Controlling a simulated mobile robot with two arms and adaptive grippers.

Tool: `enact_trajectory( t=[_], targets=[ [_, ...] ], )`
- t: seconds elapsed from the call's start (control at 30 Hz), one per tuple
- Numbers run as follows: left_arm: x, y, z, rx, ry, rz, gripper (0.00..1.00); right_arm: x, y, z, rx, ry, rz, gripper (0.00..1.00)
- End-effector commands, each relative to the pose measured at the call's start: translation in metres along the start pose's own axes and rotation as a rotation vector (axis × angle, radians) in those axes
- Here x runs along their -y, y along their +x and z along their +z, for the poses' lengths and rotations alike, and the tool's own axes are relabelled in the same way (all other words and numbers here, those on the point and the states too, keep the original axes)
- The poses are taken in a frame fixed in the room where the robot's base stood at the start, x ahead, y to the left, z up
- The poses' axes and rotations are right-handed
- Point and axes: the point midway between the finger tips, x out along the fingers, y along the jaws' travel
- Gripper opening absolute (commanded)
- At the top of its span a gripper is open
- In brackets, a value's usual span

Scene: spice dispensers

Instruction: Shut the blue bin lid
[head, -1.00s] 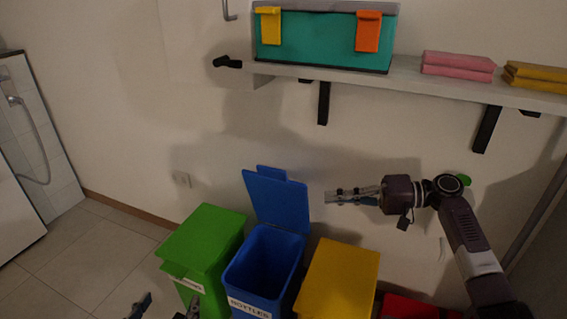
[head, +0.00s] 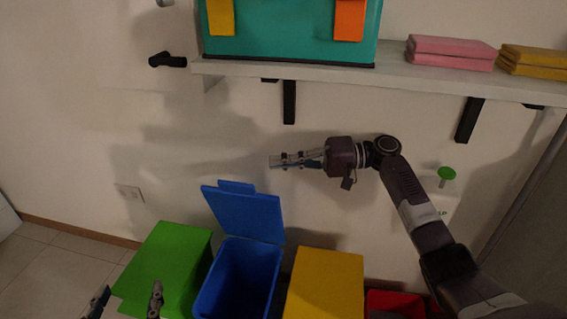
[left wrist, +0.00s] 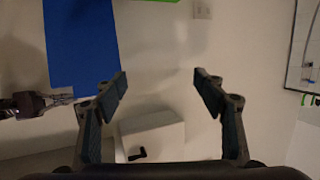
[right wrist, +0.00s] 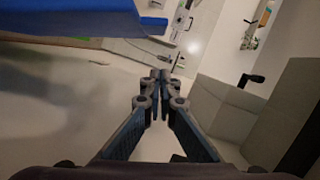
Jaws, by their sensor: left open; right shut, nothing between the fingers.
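The blue bin (head: 236,285) stands between a green bin and a yellow bin, with its lid raised. The blue lid (head: 242,212) leans back close to the wall; it also shows in the left wrist view (left wrist: 82,45) and along the top of the right wrist view (right wrist: 75,22). My right gripper (head: 273,161) is shut and empty, above and to the right of the lid's top edge, apart from it in the head view. Its fingertips (right wrist: 160,76) meet in the right wrist view. My left gripper (head: 127,299) is open and empty, in front of the green bin; its spread fingers (left wrist: 160,82) show in the left wrist view.
The green bin (head: 172,262) and yellow bin (head: 325,280) flank the blue bin, lids down. A red bin (head: 396,304) stands further right. A shelf (head: 400,82) with a teal box (head: 290,36) and folded cloths (head: 450,54) hangs above.

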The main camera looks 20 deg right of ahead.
Motion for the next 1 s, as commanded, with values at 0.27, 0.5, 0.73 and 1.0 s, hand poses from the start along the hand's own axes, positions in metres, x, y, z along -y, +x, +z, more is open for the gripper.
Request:
enact_trajectory(
  t=[0.27,0.5,0.73,1.0],
  targets=[
    [-0.005,0.002,-0.037,-0.173,-0.003,0.011,0.64,0.000,0.064,0.001,0.003,-0.002,-0.003,0.00],
    [-0.006,0.000,-0.047,-0.211,-0.003,0.013,0.64,-0.001,0.067,0.027,0.001,0.000,0.002,0.00],
    [-0.006,0.000,-0.052,-0.232,-0.003,0.014,0.64,0.000,0.070,0.038,0.001,0.001,0.000,0.00],
    [-0.007,-0.001,-0.053,-0.237,-0.003,0.014,0.64,0.000,0.071,0.039,0.000,0.001,0.000,0.00]
  ],
)
